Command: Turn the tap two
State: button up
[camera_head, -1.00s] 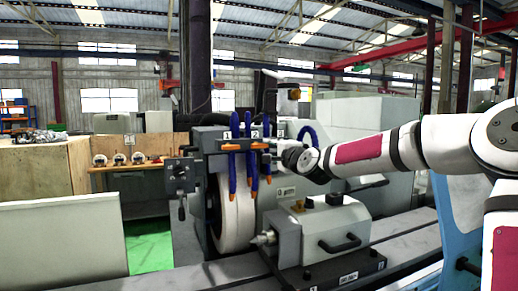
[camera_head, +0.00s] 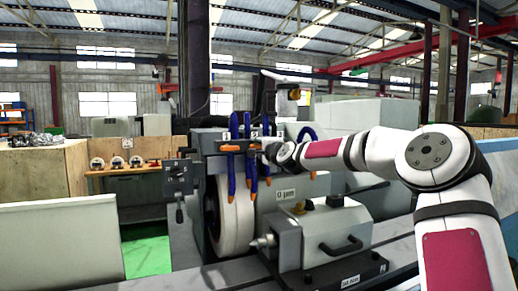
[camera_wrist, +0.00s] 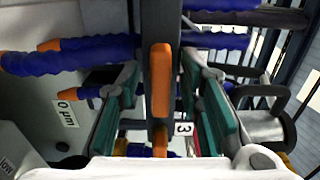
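Three blue coolant hoses with orange nozzles hang from a bar at the grinding wheel in the head view, with small number plates above and orange tap levers (camera_head: 230,148) along the bar. The middle hose (camera_head: 247,165) is just left of my gripper (camera_head: 266,149). In the wrist view an orange lever (camera_wrist: 160,85) stands between the green pads of my gripper (camera_wrist: 160,118), which are spread apart with gaps on both sides. A plate reading 3 (camera_wrist: 183,128) lies right of this lever. The lever's own number is hidden, so I cannot confirm it is tap two.
The white grinding wheel (camera_head: 232,215) is below the hoses. A grey tailstock block (camera_head: 325,232) with a black handle stands in front, below my arm. A lever box (camera_head: 178,176) is left of the wheel. In the wrist view, blue hoses (camera_wrist: 75,55) cross close to the fingers.

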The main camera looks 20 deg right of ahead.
jog(key=shift+c, duration=0.5)
grip_shut()
jog(key=shift+n, duration=0.3)
jog(key=n, duration=0.3)
jog(key=shift+n, duration=0.3)
jog(key=n, duration=0.4)
jog(key=shift+n, duration=0.3)
jog(key=n, duration=0.4)
jog(key=shift+n, duration=0.3)
jog(key=shift+n+b, duration=0.3)
jog(key=shift+n, duration=1.9)
